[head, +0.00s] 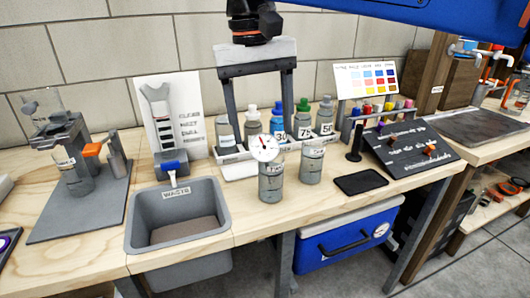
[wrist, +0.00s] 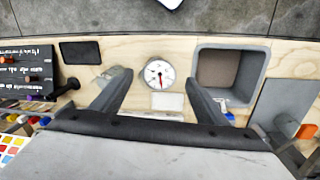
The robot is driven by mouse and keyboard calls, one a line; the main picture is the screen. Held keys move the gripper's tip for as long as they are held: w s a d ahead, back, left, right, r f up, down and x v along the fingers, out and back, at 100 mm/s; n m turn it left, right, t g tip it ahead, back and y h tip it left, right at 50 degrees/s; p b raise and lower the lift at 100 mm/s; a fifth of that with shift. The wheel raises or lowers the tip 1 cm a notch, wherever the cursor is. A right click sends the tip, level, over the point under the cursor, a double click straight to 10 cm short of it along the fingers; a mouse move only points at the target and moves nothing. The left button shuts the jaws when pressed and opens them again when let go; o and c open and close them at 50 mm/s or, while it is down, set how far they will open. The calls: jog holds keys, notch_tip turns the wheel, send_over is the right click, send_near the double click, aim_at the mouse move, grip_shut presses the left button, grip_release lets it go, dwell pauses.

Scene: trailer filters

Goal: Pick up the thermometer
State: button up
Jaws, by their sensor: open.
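The thermometer (head: 265,147) has a round white dial with a red needle and stands in a grey labelled beaker (head: 271,186) near the front of the bench; its stem is mostly hidden. In the wrist view the dial (wrist: 159,74) lies between my two fingers, towards their tips. My gripper (head: 260,135) is open and points down, its fingers spread to either side. In the wrist view my gripper (wrist: 157,78) shows nothing held. In the head view the fingers reach down behind the dial, and I see no contact with it.
A second labelled beaker (head: 312,163) stands close on the right. A white rack (head: 234,158) of capped bottles is behind. The grey waste basin (head: 176,246) is on the left, and a black pad (head: 361,182) lies on the right. A blue cooler (head: 335,245) sits below.

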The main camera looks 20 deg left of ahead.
aim_at(264, 145)
jog(key=shift+w+d+f, duration=0.1)
jog(key=shift+w+f, duration=0.05)
jog(key=shift+f, duration=1.35)
jog(key=shift+w+d+f, duration=0.1)
jog(key=shift+w+f, duration=0.05)
jog(key=shift+f, duration=1.3)
jog(key=c, duration=1.3)
jog(key=shift+o, duration=0.2)
jog(key=shift+r, duration=0.1)
